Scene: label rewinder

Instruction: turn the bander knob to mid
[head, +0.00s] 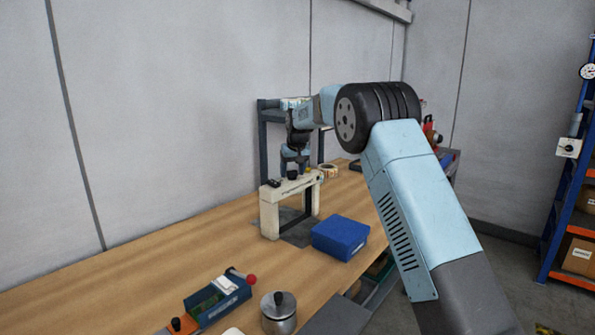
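The bander looks to be the cream arch-shaped machine (270,212) standing upright on the wooden bench in the head view. Small dark parts sit on its top: a low one at the left (275,183) and a round, knob-like one (292,175) near the middle. A small yellow part (308,170) is to their right. I cannot read any knob setting at this size. My gripper (294,163) points down just above the bander's top, over the knob-like part. Its fingers are too small and dark to tell open from shut, or whether they touch the knob.
A blue box (340,237) stands in front of the bander. A dark frame (264,135) and a label roll (328,171) are behind it. A blue tool with a red ball (222,297) and a metal pot (279,312) are nearer. The bench's left middle is clear.

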